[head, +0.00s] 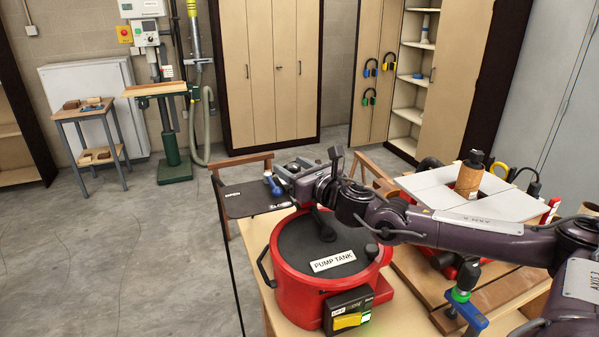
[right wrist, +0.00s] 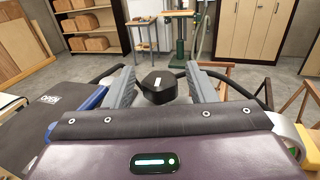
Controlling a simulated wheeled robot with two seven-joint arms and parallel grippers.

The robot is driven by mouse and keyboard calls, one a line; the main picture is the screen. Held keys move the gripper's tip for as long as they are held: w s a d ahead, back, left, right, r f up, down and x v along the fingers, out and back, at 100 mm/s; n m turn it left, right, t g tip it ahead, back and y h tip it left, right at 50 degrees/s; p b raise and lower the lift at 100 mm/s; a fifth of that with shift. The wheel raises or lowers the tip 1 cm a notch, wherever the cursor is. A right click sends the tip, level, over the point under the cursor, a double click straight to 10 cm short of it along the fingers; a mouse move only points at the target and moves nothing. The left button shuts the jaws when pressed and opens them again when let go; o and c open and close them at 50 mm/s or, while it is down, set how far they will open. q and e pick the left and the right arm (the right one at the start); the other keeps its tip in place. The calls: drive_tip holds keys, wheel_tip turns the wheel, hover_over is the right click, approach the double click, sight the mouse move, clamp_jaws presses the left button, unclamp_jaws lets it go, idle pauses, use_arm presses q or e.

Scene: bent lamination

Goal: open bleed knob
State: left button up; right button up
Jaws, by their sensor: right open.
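In the right wrist view a black faceted knob (right wrist: 158,87) with a small white mark stands between the two grey fingers of my right gripper (right wrist: 160,86). The fingers are apart, one on each side of it; I cannot tell whether they touch it. In the head view my right gripper (head: 290,172) is beyond the red pump tank (head: 296,292), and the knob cannot be made out clearly there. My left gripper is not seen.
A flat black panel (head: 240,203) with white lettering lies left of my right gripper; it reads "OPEN" in the right wrist view (right wrist: 38,118). A display box (head: 348,310) sits at the tank's front. White boards (head: 430,184) and a clamp (head: 462,292) are on the right.

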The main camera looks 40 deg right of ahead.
drive_tip(key=s+b, duration=0.3)
drive_tip(key=s, duration=0.4)
drive_tip(key=shift+s+d+b, duration=0.2)
drive_tip(key=shift+s+b, duration=0.1)
drive_tip(key=shift+b, duration=0.05)
